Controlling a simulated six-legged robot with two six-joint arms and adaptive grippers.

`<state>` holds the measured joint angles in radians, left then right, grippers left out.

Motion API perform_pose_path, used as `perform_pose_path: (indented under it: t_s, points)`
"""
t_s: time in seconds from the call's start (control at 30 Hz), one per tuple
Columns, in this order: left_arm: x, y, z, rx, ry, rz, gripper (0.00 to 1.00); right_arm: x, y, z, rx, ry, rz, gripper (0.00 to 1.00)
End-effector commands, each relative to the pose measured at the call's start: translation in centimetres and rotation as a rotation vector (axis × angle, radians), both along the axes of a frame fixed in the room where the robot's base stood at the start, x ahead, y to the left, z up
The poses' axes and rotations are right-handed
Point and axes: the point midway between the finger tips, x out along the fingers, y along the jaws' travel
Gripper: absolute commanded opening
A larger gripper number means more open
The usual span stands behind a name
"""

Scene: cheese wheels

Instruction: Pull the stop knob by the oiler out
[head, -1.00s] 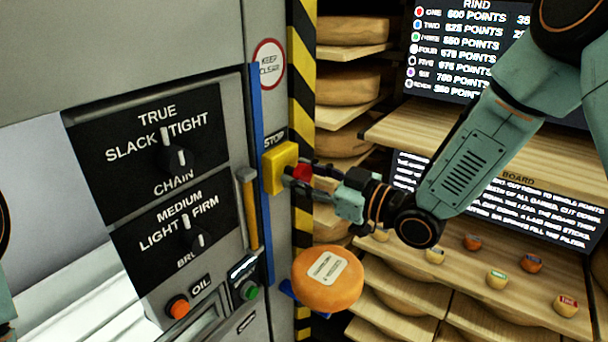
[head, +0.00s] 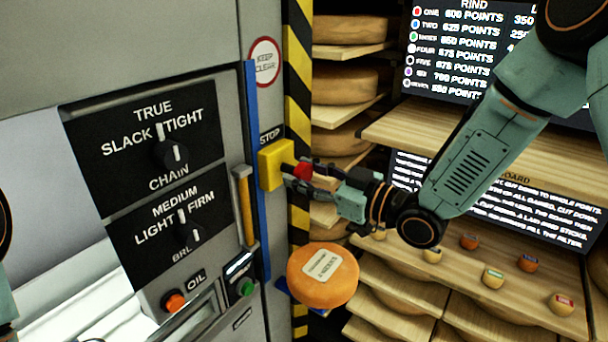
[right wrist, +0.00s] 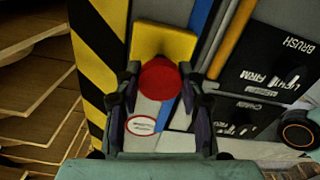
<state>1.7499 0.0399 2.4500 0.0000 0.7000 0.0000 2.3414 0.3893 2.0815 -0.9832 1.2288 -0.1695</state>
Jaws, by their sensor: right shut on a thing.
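The red stop knob (head: 303,170) sticks out of the yellow box (head: 273,168) under the STOP label, on the grey machine's right edge. A short dark shaft shows between box and knob. My right gripper (head: 302,175) reaches in from the right and is shut on the knob. In the right wrist view the round red knob (right wrist: 159,80) sits between the two dark fingers, with the yellow box (right wrist: 165,42) behind it. My left gripper is out of view; only bits of my left arm show at the left edge.
An orange cheese wheel (head: 322,277) lies below my right gripper. Black dial panels (head: 140,140) are on the left. Wooden shelves with cheese wheels (head: 345,85) stand behind on the right.

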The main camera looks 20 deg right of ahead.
Motion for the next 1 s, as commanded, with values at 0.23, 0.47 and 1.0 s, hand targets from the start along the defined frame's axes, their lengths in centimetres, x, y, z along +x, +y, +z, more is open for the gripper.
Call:
perform_pose_path:
  t_s: [0.23, 0.47, 1.0]
  points:
    - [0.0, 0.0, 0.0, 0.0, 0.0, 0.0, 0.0, 0.1, 0.1, -0.1, 0.002, 0.006, 0.0, 0.51]
    - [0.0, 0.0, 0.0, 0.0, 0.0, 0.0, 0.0, 0.1, 0.1, -0.1, 0.002, 0.004, 0.001, 0.63]
    - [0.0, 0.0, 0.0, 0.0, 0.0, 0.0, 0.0, -2.0, -1.6, 0.0, 0.007, 0.004, -0.004, 0.63]
